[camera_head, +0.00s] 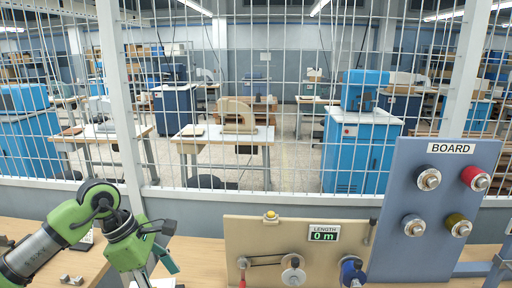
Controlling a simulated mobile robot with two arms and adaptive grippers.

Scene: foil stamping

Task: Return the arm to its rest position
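My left arm comes in from the left edge, green and grey, bent over the wooden table. Its gripper (168,245) is at the lower left, left of the beige panel. Its two dark green fingers stand apart, with nothing seen between them. My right arm and gripper do not show.
A beige panel (255,232) carries a "LENGTH 0 m" display (323,233), a yellow button (270,215) and a blue knob (351,270). A blue-grey board (440,205) holds silver, red and gold rolls at right. Small metal parts (71,280) lie at lower left. A wire fence stands behind.

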